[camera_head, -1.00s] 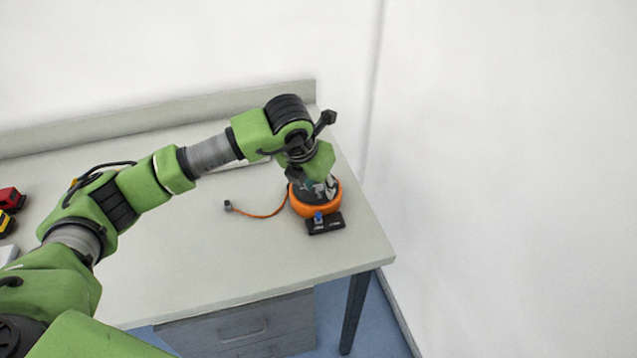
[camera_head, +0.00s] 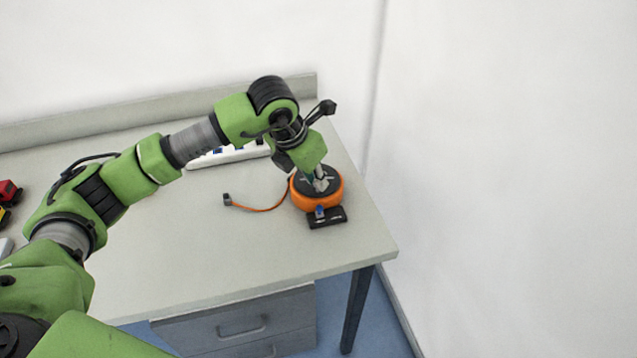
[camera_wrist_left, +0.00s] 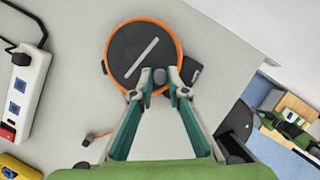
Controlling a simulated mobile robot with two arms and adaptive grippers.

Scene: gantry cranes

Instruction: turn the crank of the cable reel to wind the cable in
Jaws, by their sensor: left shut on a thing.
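The cable reel (camera_head: 331,200) has an orange rim and a dark round top. It sits on the table near its right end, and shows from above in the left wrist view (camera_wrist_left: 118,34). A pale bar (camera_wrist_left: 142,58) lies across its top. My left gripper (camera_wrist_left: 161,81) is shut on the small grey crank knob (camera_wrist_left: 160,75), at the reel's edge in that view. In the head view the left gripper (camera_head: 320,183) reaches down onto the reel top and partly hides it. The orange cable (camera_head: 262,209) runs left to a dark plug (camera_head: 227,200). My right gripper is out of view.
A small black base (camera_head: 327,218) with a blue part sits at the reel's front. A white power strip (camera_head: 230,155) lies behind my left arm. Red and yellow objects lie at the far left. The table's front middle is clear; a wall stands to the right.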

